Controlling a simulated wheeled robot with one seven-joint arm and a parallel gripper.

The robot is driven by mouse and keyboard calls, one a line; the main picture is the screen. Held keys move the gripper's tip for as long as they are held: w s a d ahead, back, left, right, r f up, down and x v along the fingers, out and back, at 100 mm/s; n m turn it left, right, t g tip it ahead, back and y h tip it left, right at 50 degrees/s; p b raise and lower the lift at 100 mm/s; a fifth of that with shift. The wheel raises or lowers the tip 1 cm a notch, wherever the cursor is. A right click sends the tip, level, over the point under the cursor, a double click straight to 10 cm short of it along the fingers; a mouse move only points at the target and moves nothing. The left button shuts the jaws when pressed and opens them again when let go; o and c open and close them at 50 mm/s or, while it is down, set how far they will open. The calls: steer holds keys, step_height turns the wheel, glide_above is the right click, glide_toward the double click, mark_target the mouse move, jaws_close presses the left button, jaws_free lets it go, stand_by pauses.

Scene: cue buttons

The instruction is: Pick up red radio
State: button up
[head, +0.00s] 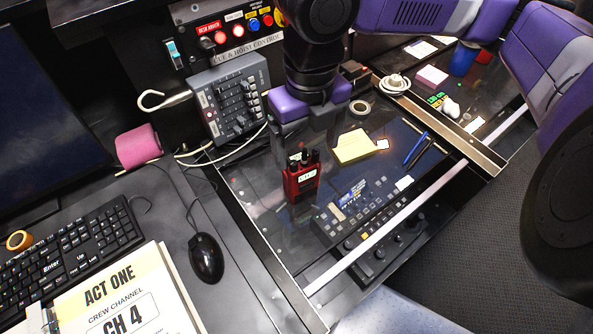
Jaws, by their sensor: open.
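The red radio (301,183) stands upright on the dark glossy desk panel, with a white label and short black knobs or antenna on top. My gripper (309,145) is right above the radio, pointing down, with its fingers on either side of the radio's top. The fingers are open. I cannot tell whether they touch the radio. The upper end of the radio is partly hidden by the gripper.
A yellow note pad (355,146) and pens (416,150) lie right of the radio. A black control panel (365,212) is close in front. A grey fader box (229,98) stands behind left. A mouse (206,258) and keyboard (75,250) are left. Metal rails edge the panel.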

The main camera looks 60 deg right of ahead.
mark_target(301, 171)
steer(key=shift+w+f, duration=0.15)
steer(key=shift+f, duration=0.1)
steer(key=f, duration=0.7)
steer(key=shift+a+f, duration=0.15)
steer(key=shift+a, duration=0.1)
steer(key=shift+c, duration=0.2)
steer(key=c, duration=1.6)
